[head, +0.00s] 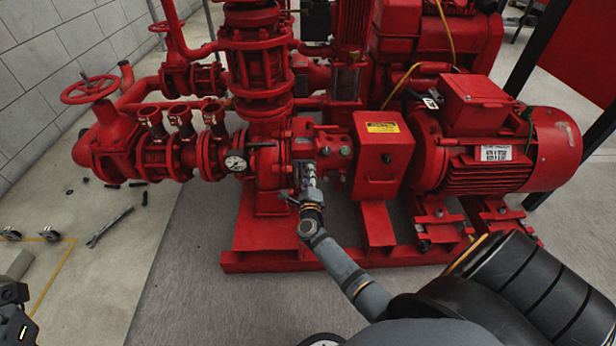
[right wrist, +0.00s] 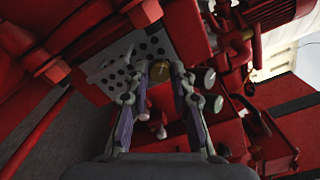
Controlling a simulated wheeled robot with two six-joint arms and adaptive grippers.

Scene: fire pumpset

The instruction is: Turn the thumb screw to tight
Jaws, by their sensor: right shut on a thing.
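There the screw is hidden by the gripper or too small to tell. Only a dark part of my left arm shows at the lower left edge; its fingers are out of view.
A pressure gauge (head: 236,163) sits just left of my right gripper. A red coupling guard (head: 383,155) and a motor (head: 500,150) stand to the right. Several pale round knobs (right wrist: 207,77) sit near the right finger. A wrench (head: 108,228) lies on the floor at left.

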